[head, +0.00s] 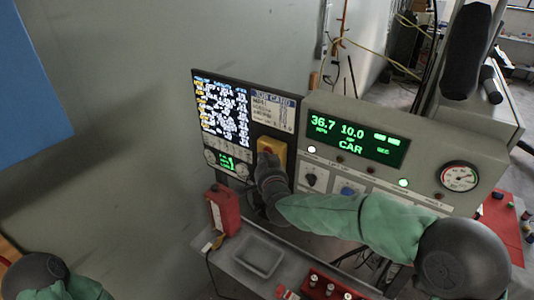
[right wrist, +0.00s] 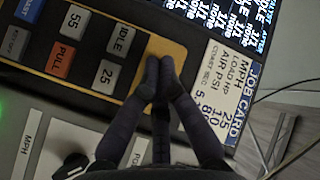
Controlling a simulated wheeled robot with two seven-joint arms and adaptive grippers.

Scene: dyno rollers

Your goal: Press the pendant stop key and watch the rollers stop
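The pendant (head: 278,148) is a yellow-edged box on the upright panel, left of the console. In the right wrist view its dark key face (right wrist: 95,50) shows an orange PULL key (right wrist: 62,58) and grey keys marked IDLE (right wrist: 121,39), 25 and 55. I cannot make out a stop key; the fingers may cover it. My right gripper (head: 267,160) is at the pendant, and its fingertips (right wrist: 159,68) are together over the yellow border with nothing between them. I cannot tell whether they touch it. The rollers are not in view. My left gripper is out of view.
The console display (head: 358,138) reads 36.7 MPH, 10.0 and CAR. A job card (head: 272,109) and a lit screen (head: 221,112) are beside the pendant. A red container (head: 223,211) and grey tray (head: 258,257) sit below. A dial gauge (head: 459,177) is at right.

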